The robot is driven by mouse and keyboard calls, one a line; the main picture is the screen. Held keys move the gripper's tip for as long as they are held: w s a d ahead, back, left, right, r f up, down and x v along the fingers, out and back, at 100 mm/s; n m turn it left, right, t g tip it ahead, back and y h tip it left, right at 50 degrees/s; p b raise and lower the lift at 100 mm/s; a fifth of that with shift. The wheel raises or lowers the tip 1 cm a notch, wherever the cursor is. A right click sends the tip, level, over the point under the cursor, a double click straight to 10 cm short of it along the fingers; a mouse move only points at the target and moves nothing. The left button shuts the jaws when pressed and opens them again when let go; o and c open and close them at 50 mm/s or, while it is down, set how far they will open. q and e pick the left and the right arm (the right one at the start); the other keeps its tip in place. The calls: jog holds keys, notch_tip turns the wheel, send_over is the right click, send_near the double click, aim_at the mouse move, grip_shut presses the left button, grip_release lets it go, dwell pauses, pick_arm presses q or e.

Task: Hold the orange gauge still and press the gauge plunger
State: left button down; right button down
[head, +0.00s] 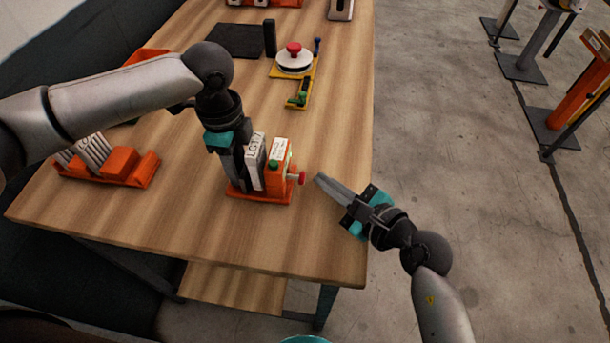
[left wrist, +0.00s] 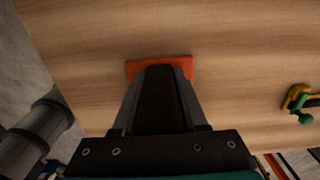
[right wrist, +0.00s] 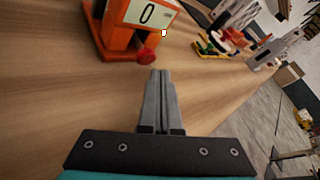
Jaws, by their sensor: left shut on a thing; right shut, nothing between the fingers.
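The orange gauge (head: 279,178) stands upright on an orange base near the front of the table, with a white labelled box (head: 256,162) beside its body. Its red plunger knob (head: 302,178) sticks out to the right. The right wrist view shows the gauge's face reading 0 (right wrist: 147,14) and the red knob (right wrist: 146,56). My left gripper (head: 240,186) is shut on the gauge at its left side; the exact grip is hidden. An orange base edge (left wrist: 160,66) shows past its fingers. My right gripper (head: 319,178) is shut and empty, its tips just right of the knob and apart from it.
An orange rack with white boxes (head: 118,166) stands at the left. A yellow fixture with a white disc and red knob (head: 294,60) and a dark mat (head: 236,40) lie farther back. The table's right edge runs beneath my right gripper. The wood in front is clear.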

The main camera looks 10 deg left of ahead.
aim_at(304, 179)
dwell(0.7)
jog(key=shift+a, duration=0.45)
jog(key=shift+a, duration=0.85)
dwell(0.7)
pick_arm(q)
jog(key=shift+s+d, duration=0.1)
jog(key=shift+d, duration=0.2)
pick_arm(e)
jog(key=shift+s+a+r, duration=0.1)
jog(key=shift+a+r, duration=0.05)
jog(key=shift+a, duration=0.4)
jog(key=shift+d, duration=0.1)
dwell(0.3)
pick_arm(q)
jog(key=shift+a, duration=0.1)
pick_arm(e)
jog(key=shift+s+d, duration=0.1)
jog(key=shift+d, duration=1.1)
pick_arm(q)
jog(key=shift+a, duration=0.1)
pick_arm(e)
jog(key=shift+d, duration=0.4)
